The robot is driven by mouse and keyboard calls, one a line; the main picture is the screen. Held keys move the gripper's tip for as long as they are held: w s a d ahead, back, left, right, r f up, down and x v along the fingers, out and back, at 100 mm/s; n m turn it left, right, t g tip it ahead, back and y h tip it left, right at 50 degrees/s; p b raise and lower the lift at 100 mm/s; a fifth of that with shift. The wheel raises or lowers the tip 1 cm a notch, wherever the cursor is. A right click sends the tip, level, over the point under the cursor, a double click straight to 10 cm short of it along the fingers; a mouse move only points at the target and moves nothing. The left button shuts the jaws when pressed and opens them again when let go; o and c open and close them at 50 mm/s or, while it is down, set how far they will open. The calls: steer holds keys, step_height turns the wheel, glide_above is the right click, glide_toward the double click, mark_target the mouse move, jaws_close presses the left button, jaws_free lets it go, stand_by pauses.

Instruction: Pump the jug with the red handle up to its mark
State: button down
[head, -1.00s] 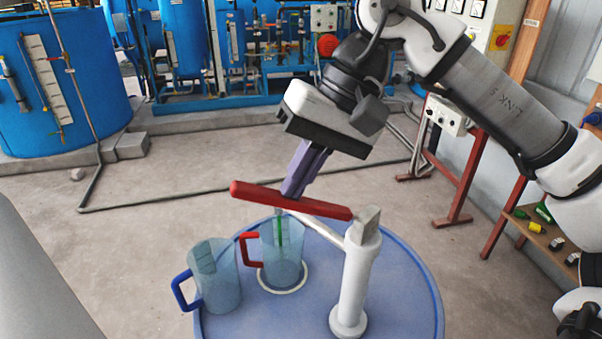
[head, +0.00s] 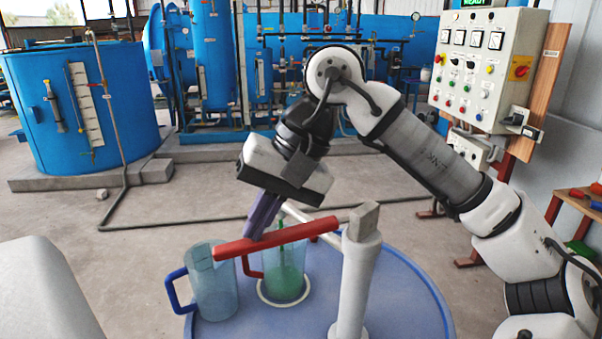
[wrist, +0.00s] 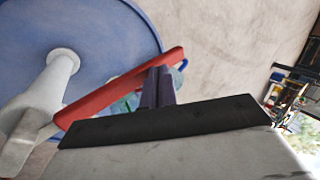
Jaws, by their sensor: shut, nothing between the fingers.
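The jug with the red handle (head: 287,277) stands on a pale ring on the blue drum top, under the pump spout. Green liquid shows in its lower part; I cannot make out its mark. The white pump post (head: 358,285) stands to its right. Its red lever (head: 290,235) slopes down to the left, across the front of the jug's upper part. My gripper (head: 252,236) is shut and empty, its purple fingertips at the lever's top edge near the free end, seemingly touching. The wrist view shows the fingers (wrist: 158,88) against the red lever (wrist: 110,98).
A second jug with a blue handle (head: 213,288) stands left of the red-handled jug, close to the lever's free end. The blue drum top (head: 405,300) is clear right of the post. Blue tanks and a control panel (head: 488,65) stand farther back.

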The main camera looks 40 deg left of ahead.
steer(key=shift+f+b, duration=0.7)
steer(key=shift+f, duration=0.45)
